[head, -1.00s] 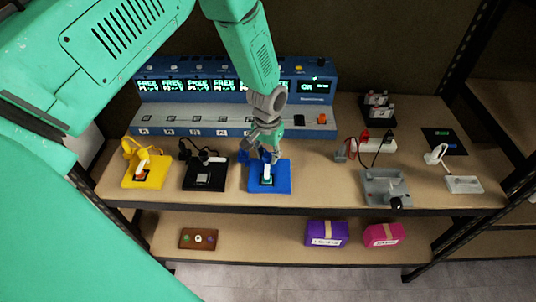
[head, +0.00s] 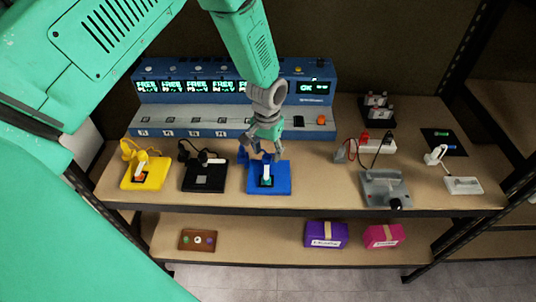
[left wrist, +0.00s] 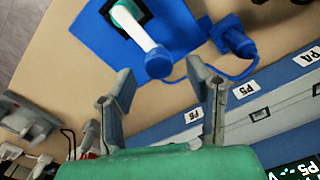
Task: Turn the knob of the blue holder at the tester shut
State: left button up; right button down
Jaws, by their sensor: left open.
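The blue holder (head: 284,182) lies flat on the table in front of the tester (head: 232,119). A white bar with a teal part, seemingly its knob (head: 267,172), stands out over the holder's dark middle. In the left wrist view the holder (left wrist: 185,22) is at the top, and the white bar (left wrist: 138,27) ends in a blue tip. My left gripper (head: 262,151) is just behind the bar, over the holder's back edge. Its open fingers (left wrist: 160,84) have the blue tip in the gap between them in the picture; contact cannot be told. My right gripper is not in view.
A black holder (head: 190,187) and a yellow holder (head: 132,184) lie to the left. A blue plug and cable (left wrist: 233,40) lie beside the blue holder. A grey device (head: 376,190) stands to the right. Table between blue holder and grey device is clear.

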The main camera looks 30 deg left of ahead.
aim_at(267, 155)
pick_arm(q)
notch_tip(267, 155, up, 6)
jog(key=shift+w+f, duration=0.1)
jog(key=shift+f, duration=0.1)
jog(key=shift+f, duration=0.1)
dwell(0.4)
